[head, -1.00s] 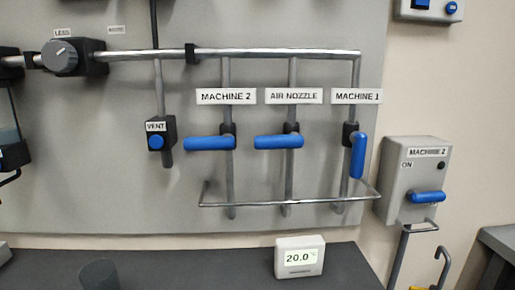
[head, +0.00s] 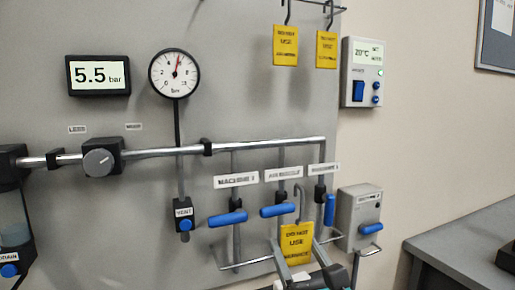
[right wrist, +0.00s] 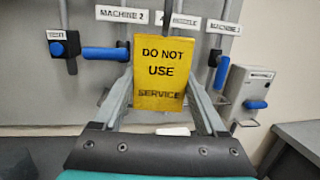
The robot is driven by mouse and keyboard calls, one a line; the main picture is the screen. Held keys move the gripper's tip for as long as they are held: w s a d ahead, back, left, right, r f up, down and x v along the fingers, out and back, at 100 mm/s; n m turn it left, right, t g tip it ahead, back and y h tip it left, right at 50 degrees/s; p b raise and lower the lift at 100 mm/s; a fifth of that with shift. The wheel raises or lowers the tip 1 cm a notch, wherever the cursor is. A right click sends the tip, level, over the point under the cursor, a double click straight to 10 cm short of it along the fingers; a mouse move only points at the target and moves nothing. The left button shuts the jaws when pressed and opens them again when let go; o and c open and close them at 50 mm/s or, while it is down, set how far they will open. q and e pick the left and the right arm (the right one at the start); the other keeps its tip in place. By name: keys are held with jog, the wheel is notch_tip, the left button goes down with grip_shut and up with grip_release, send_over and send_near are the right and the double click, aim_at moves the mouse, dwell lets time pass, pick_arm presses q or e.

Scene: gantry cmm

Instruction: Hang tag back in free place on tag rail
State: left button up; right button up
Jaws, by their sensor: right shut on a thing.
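My right gripper (head: 298,256) is shut on a yellow tag (head: 296,238) with a hook at its top. The tag hangs upright in front of the lower part of the valve panel. In the right wrist view the tag (right wrist: 160,72) reads "DO NOT USE SERVICE" and sits between the fingers (right wrist: 160,90). The tag rail (head: 334,8) is at the top of the head view, well above the gripper and partly cut off. Two yellow tags hang from it, a left one (head: 286,46) and a right one (head: 326,50). My left gripper is not in view.
Behind the held tag are pipes with blue handles (head: 226,218) and a lower bar (head: 240,264). A grey switch box (head: 352,222) is to the right, with a white controller box (head: 352,92) above it.

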jog(key=w+a+r+n+y+p, duration=0.1)
jog(key=w+a+r+p, duration=0.1)
jog(key=r+p, duration=0.8)
jog(key=w+a+r+y+p, duration=0.15)
jog(key=r+p, duration=0.25)
jog(key=r, duration=1.2)
jog(key=w+a+r+n+y+p, duration=0.1)
jog(key=w+a+r+p, duration=0.2)
jog(key=r+p, duration=0.75)
jog(key=b, duration=0.5)
send_near(244, 45)
jog(key=shift+w+a+r, duration=0.9)
jog(key=shift+a+r, duration=0.6)
jog(key=shift+a, duration=0.1)
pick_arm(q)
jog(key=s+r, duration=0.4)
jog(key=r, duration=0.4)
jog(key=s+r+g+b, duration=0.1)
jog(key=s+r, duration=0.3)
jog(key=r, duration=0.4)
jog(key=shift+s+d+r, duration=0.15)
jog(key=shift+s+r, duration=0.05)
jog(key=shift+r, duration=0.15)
pick_arm(e)
jog(key=shift+f+g+h, duration=0.25)
jog(key=shift+f+g, duration=0.15)
jog(key=shift+f, duration=0.75)
jog(key=o, duration=1)
